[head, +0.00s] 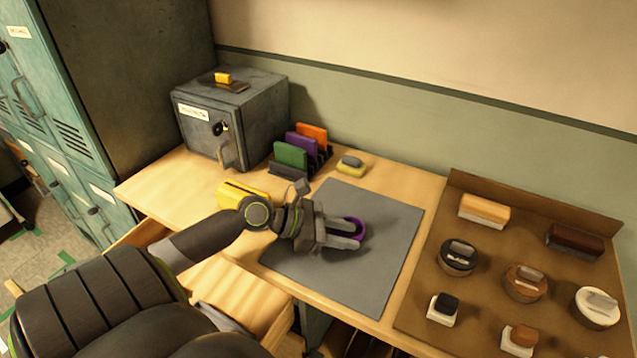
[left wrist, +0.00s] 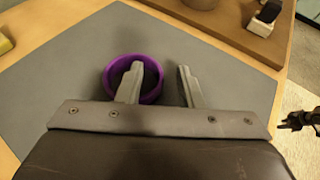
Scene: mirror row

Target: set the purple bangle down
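The purple bangle (head: 360,227) is at the grey mat (head: 385,265), seemingly lying flat on it. It also shows in the left wrist view (left wrist: 111,83) as a ring. My left gripper (head: 354,235) is low over the mat with its fingers apart. In the left wrist view, one finger of the left gripper (left wrist: 158,78) reaches over the ring's opening and the other is outside its right side, with a gap to the wall. The fingers hide part of the bangle. A small dark part at the right edge of the left wrist view looks like my right gripper (left wrist: 290,122), too small to read.
A grey safe (head: 240,110), a rack of coloured cards (head: 290,155), a yellow block (head: 240,195) and a sponge (head: 350,166) stand behind or left of the mat. An open drawer (head: 235,295) is in front.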

